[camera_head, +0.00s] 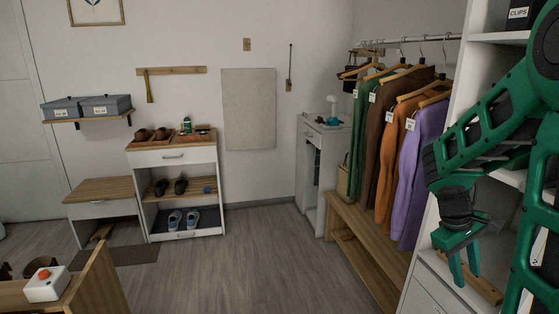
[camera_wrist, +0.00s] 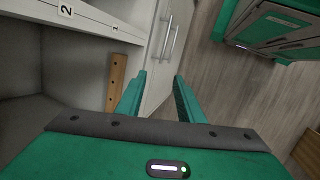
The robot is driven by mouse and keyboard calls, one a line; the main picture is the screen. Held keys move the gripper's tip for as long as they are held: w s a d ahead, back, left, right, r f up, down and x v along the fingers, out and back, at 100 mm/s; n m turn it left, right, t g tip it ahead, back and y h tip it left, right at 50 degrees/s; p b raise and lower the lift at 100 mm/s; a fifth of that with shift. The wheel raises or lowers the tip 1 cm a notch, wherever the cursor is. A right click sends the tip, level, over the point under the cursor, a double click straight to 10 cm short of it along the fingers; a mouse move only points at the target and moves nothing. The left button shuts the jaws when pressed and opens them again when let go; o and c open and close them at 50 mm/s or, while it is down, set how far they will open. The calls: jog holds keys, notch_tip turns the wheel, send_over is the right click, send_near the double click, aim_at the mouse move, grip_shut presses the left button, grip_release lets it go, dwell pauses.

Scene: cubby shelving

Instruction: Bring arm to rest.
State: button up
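My gripper (camera_head: 464,268) hangs at the right of the head view, fingers pointing down, in front of the white shelving. Its two green fingers also show in the wrist view (camera_wrist: 157,95). They stand apart with nothing between them. My green arm folds down from the upper right of the head view. Behind the fingers, the wrist view shows white cabinet doors and the grey floor.
White cubby shelving (camera_head: 425,270) stands close beside my gripper. Hanging clothes (camera_head: 392,140) are left of it, above a wooden bench (camera_head: 362,245). A wooden strip (camera_wrist: 117,80) lies in the cubby. A white box with a red button (camera_head: 47,285) is at lower left. The middle floor (camera_head: 240,265) is clear.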

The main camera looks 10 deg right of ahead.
jog(key=s+a+r+m+y, duration=0.2)
jog(key=s+a+m, duration=0.2)
jog(key=s+a, duration=0.2)
jog(key=s+a+r+m+t+y, duration=0.1)
jog(key=s+a+r+m+y, duration=0.1)
jog(key=s+a, duration=0.4)
jog(key=s+r+m, duration=0.1)
jog(key=s+m, duration=0.1)
jog(key=s, duration=0.1)
jog(key=shift+s+a+t, duration=0.3)
jog(key=shift+s, duration=0.05)
jog(key=shift+w+f, duration=0.25)
jog(key=shift+w, duration=0.4)
jog(key=shift+s, duration=0.15)
